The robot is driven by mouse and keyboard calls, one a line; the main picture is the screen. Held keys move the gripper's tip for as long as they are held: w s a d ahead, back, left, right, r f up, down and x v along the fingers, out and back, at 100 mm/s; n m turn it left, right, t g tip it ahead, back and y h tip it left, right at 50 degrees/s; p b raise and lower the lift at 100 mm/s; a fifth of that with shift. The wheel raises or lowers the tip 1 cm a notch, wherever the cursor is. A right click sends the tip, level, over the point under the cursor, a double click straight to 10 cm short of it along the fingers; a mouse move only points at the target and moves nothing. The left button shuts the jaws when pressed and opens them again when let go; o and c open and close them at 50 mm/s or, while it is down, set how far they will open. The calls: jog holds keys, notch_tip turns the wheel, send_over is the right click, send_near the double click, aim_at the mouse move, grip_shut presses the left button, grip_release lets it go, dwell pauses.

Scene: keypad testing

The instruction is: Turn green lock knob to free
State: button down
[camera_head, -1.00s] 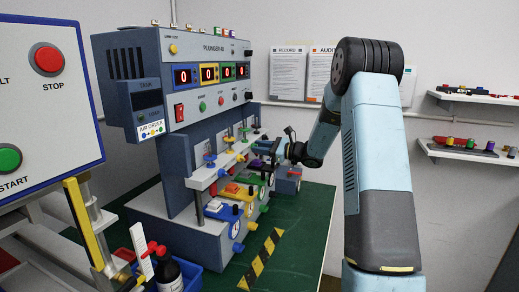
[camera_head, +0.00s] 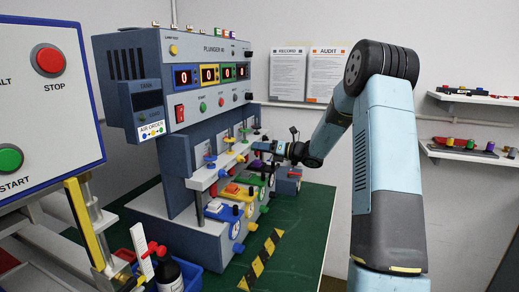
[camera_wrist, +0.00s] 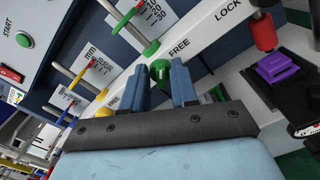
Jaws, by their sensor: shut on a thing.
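The green lock knob (camera_wrist: 160,71) shows in the wrist view, with a pale mark on its front. It sits on the white rail close to the word FREE (camera_wrist: 180,48); the word LOCK (camera_wrist: 228,11) is farther up and right on the rail. My gripper (camera_wrist: 162,80) has one blue finger on each side of the knob and is shut on it. The knob's lower part is hidden by my gripper. In the head view my gripper (camera_head: 274,149) reaches to the machine's front, and I cannot make out the knob there.
A green-ringed rod (camera_wrist: 150,47) stands just above the knob. A yellow knob (camera_wrist: 103,95) is to the left, and a red knob (camera_wrist: 264,33) and purple block (camera_wrist: 277,66) are to the right. The green table (camera_head: 300,225) has free room in front of the machine (camera_head: 205,150).

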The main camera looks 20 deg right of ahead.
jog(key=shift+w+d+m, duration=0.1)
jog(key=shift+d+m, duration=0.05)
jog(key=shift+m, duration=1.05)
jog(key=shift+f, duration=0.15)
jog(key=c, duration=0.9)
grip_release()
jog(key=v, duration=1.3)
jog(key=shift+s+d, duration=0.25)
jog(key=shift+d, duration=0.05)
